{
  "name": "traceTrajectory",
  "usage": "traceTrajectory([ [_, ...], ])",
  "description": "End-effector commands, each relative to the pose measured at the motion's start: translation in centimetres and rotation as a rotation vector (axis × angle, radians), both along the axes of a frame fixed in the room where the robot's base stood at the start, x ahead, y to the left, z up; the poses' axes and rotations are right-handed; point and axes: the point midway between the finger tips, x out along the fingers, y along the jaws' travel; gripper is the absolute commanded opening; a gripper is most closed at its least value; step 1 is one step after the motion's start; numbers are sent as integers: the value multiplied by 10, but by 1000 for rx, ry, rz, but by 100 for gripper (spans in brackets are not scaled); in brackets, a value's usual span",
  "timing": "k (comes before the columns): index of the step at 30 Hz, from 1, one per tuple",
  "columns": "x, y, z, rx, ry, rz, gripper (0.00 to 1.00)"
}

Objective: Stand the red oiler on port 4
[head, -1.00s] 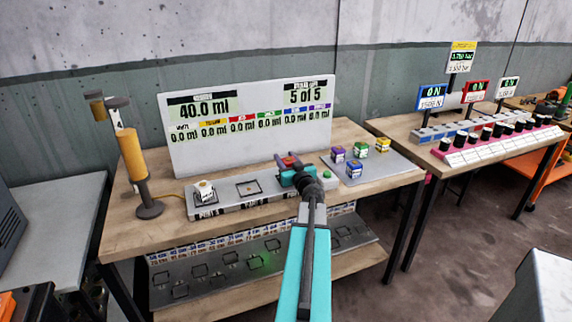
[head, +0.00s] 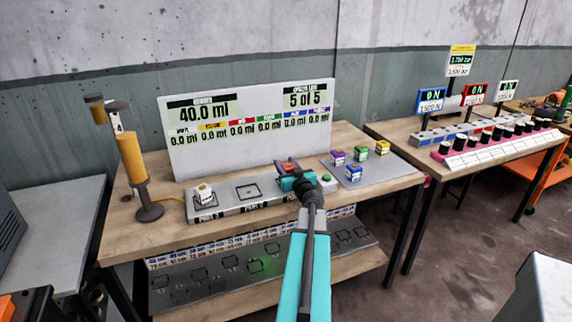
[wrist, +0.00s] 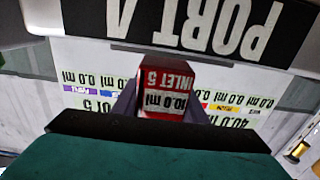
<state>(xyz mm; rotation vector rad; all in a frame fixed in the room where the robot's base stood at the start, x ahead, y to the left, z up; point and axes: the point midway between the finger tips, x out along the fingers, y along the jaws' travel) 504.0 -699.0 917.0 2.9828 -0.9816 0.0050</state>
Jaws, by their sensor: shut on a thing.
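My gripper (head: 292,175) is shut on the red oiler (wrist: 168,85), a small block whose label reads INLET 5 and 10.0 ml in the wrist view. In the head view only a little of the oiler shows past the gripper, over the right part of the grey port strip (head: 228,207).
A white oiler (head: 204,195) stands at the strip's left end, beside an empty square outline (head: 248,191). A green button (head: 327,179) is right of my gripper. A tray (head: 385,170) holds several coloured oilers. A display board (head: 250,150) stands behind; a yellow cylinder stand (head: 133,160) is left.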

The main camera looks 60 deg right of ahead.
Motion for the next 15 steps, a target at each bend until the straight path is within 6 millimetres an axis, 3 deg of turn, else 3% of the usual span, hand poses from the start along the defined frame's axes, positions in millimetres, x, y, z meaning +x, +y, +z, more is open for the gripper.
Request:
traceTrajectory([
  [4,0,0,-4,3,1,0,10],
  [5,0,0,-4,3,3,0,44],
  [7,0,0,-5,3,3,0,56],
  [15,0,0,-6,5,4,0,57],
])
